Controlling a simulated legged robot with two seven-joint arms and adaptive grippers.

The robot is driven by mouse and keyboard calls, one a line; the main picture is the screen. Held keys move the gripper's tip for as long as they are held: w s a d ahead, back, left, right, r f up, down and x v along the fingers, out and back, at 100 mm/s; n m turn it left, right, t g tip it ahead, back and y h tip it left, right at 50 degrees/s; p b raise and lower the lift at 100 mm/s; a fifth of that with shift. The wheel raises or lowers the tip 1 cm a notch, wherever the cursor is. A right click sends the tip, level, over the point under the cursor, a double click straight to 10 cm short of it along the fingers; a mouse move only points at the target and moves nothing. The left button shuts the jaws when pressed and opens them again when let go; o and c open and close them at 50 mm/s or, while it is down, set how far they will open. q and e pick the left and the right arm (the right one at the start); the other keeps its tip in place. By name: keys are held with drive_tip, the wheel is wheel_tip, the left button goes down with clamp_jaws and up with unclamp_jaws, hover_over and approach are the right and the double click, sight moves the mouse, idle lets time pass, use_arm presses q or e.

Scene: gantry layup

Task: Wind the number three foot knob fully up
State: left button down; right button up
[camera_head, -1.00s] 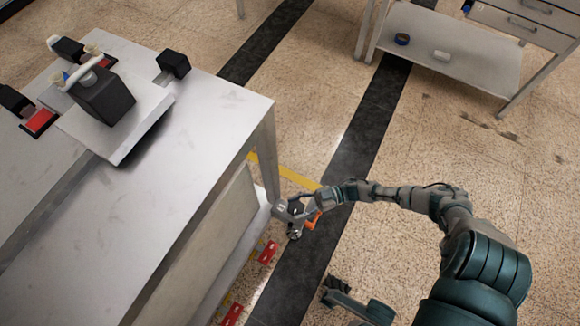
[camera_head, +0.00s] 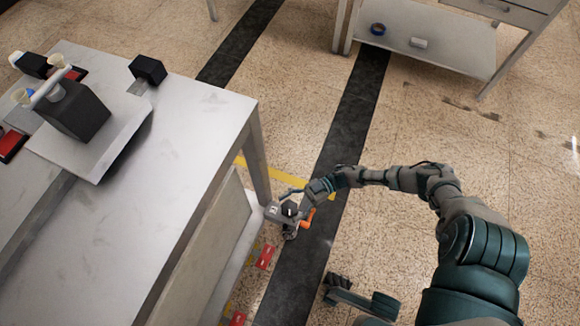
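A foot assembly stands at the near-right leg of the metal table, close to the floor. It shows a grey bracket with a small label (camera_head: 273,211), a dark knob (camera_head: 289,209), an orange lever (camera_head: 308,217) and a caster wheel (camera_head: 290,235). The number on the label is too small to read. My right gripper (camera_head: 295,197) is right at the dark knob, reaching in from the right. One thin finger shows above the knob. Whether the fingers touch or grip it is too small to tell.
The metal table (camera_head: 190,130) fills the left and carries a black fixture (camera_head: 75,112). Red floor markers (camera_head: 265,257) lie below its edge. A shelved bench (camera_head: 460,40) stands at the back right. The floor between is open.

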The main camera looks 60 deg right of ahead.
drive_tip(key=v, duration=1.2)
